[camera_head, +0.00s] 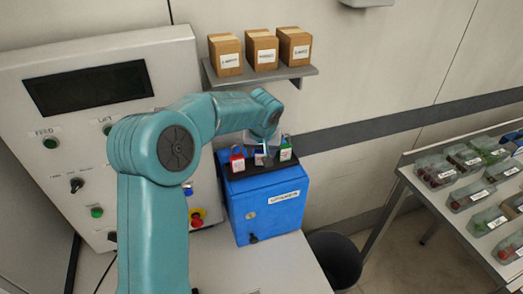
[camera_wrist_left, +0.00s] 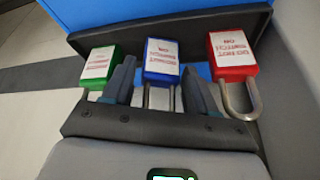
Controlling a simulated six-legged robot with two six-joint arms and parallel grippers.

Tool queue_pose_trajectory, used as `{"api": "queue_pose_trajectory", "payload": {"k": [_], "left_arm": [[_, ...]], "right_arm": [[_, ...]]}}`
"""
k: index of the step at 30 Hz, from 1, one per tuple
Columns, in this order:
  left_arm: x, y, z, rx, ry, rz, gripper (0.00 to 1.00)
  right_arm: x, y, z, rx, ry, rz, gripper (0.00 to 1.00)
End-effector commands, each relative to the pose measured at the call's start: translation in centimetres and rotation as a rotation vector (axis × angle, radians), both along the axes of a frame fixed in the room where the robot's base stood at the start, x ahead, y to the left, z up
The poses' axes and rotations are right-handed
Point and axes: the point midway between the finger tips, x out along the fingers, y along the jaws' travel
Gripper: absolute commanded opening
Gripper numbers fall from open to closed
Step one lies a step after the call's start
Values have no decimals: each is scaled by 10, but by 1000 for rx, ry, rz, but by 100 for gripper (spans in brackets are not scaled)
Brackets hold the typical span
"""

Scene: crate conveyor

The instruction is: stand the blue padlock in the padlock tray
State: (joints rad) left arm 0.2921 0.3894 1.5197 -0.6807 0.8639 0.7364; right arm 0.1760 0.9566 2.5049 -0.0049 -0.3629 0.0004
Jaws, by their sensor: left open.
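The blue padlock (camera_head: 259,160) stands on the black padlock tray (camera_head: 256,171) on top of the blue box. A red padlock (camera_head: 237,160) and a green padlock (camera_head: 285,152) stand on either side of it. In the left wrist view the blue padlock (camera_wrist_left: 162,62) is between the green padlock (camera_wrist_left: 99,64) and the red padlock (camera_wrist_left: 232,55). My left gripper (camera_wrist_left: 159,85) is open, with one finger on each side of the blue padlock and gaps visible beside its shackle. In the head view the left wrist (camera_head: 268,142) partly hides the padlocks. My right gripper is out of view.
The blue box (camera_head: 265,210) stands on a light table beside a control panel (camera_head: 90,95). A shelf (camera_head: 262,75) with three cartons is on the wall behind. A dark bin (camera_head: 336,258) and a rack of packed trays (camera_head: 450,205) are to the right.

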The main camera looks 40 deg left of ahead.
Motion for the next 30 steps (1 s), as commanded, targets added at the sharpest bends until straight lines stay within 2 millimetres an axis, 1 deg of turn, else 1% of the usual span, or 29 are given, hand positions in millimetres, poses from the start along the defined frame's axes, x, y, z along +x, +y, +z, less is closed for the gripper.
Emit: {"api": "queue_pose_trajectory", "payload": {"k": [4, 9, 12, 15, 20, 30], "left_arm": [[-7, -9, 28, 2, -8, -2, 57], [-17, -20, 66, 2, -9, -1, 57], [-23, -26, 85, 2, -8, -2, 57], [-27, -30, 98, 2, -5, -2, 57], [-30, -32, 108, 1, -3, 0, 57], [-30, -32, 108, 1, -1, 0, 57]], "right_arm": [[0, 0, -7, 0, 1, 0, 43], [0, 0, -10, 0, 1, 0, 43], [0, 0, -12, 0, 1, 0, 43], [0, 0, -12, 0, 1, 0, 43], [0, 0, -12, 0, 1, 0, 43], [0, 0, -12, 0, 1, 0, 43]]}}
